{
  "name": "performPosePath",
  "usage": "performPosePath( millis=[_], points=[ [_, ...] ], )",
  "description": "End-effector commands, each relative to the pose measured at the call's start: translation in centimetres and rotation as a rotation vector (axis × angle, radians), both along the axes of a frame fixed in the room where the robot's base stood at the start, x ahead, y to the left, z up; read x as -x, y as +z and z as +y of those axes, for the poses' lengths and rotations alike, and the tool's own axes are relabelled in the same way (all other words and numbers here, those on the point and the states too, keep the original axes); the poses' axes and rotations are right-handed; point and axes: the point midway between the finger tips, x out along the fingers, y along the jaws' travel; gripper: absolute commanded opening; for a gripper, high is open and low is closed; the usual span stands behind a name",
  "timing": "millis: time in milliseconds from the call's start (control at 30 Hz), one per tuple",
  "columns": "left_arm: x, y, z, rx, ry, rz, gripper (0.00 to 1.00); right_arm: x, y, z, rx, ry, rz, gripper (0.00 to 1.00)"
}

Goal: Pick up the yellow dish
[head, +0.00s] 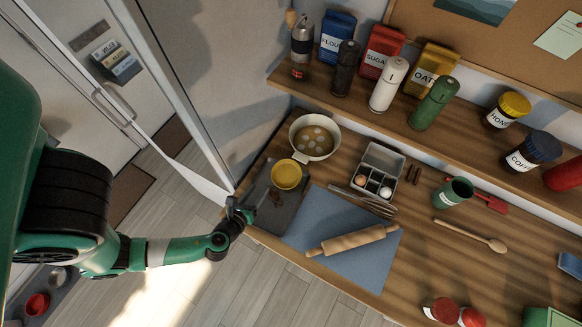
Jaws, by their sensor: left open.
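The yellow dish (286,175) is a small round bowl. It stands upright on the dark grey tray (272,212) near the left end of the wooden counter. My left gripper (247,207) is open and empty at the counter's left edge, a little below and left of the dish and apart from it. My right gripper is not in view.
A pot (331,138) stands just behind the dish. A blue mat (322,218) with a rolling pin (352,240) lies to the right. An egg box (379,171) and a whisk (361,199) are nearby. A wooden shelf (455,147) with jars hangs above the counter.

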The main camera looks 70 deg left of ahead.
Motion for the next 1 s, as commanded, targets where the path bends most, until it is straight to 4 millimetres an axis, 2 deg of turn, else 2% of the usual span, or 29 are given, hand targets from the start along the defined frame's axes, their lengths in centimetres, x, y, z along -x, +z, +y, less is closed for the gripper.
performPosePath(
  millis=[233, 500, 767, 1000],
  points=[
    [-1.2, -1.0, 1.7, 0.002, 0.013, -0.004, 0.49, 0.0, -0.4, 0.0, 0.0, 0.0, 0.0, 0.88],
    [-3.5, -2.6, 4.0, 0.003, 0.007, -0.006, 0.49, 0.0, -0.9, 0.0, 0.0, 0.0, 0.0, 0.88],
    [-4.2, -3.0, 4.6, 0.003, 0.005, -0.006, 0.49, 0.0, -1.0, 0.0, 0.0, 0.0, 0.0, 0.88],
    [-6.6, -4.8, 7.3, 0.003, 0.006, -0.007, 0.49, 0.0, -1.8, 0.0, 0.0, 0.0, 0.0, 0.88]
  ],
)
